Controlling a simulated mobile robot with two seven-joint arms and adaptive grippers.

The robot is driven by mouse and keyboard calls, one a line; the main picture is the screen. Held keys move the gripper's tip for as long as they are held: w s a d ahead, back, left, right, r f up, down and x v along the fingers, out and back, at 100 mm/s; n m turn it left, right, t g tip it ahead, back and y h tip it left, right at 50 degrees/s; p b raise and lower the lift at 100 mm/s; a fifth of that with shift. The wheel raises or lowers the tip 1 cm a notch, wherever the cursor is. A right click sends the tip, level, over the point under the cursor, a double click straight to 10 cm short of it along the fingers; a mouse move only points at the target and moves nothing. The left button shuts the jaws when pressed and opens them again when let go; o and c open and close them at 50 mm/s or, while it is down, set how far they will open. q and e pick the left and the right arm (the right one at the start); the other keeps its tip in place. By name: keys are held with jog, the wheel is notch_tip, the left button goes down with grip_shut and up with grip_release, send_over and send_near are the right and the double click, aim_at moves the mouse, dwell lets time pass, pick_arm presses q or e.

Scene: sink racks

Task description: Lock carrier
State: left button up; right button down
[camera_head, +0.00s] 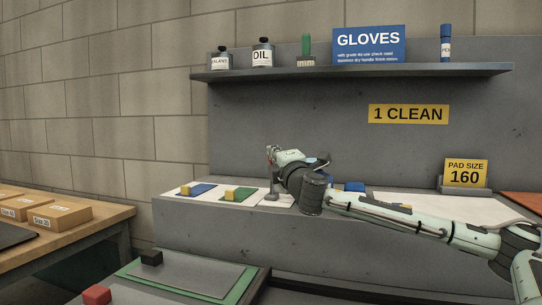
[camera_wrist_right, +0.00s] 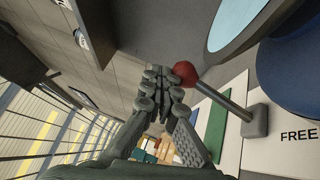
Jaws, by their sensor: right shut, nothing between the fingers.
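A lever with a red ball knob (camera_wrist_right: 186,73) on a thin grey rod stands on a grey block (camera_wrist_right: 256,122) in the right wrist view. The block is beside a white plate marked FREE (camera_wrist_right: 298,136). My right gripper (camera_wrist_right: 160,92) is shut and empty, its fingertips just beside the knob; whether they touch I cannot tell. In the head view the right gripper (camera_head: 272,152) is above the grey bench, over the lever's grey post (camera_head: 272,188). A large dark blue round part (camera_wrist_right: 295,65) fills the upper right of the wrist view; I cannot tell whether it is the carrier. My left gripper is out of view.
Blue (camera_head: 198,189) and green (camera_head: 237,195) pads with yellow blocks lie left of the right gripper. A shelf (camera_head: 360,73) with bottles and a GLOVES sign (camera_head: 369,45) hangs above. A PAD SIZE 160 sign (camera_head: 465,173) stands right. A green-edged tray (camera_head: 190,275) is in front.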

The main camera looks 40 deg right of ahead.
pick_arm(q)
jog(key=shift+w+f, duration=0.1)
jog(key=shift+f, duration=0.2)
pick_arm(e)
jog(key=shift+w+d, duration=0.35)
jog(key=shift+d, duration=0.35)
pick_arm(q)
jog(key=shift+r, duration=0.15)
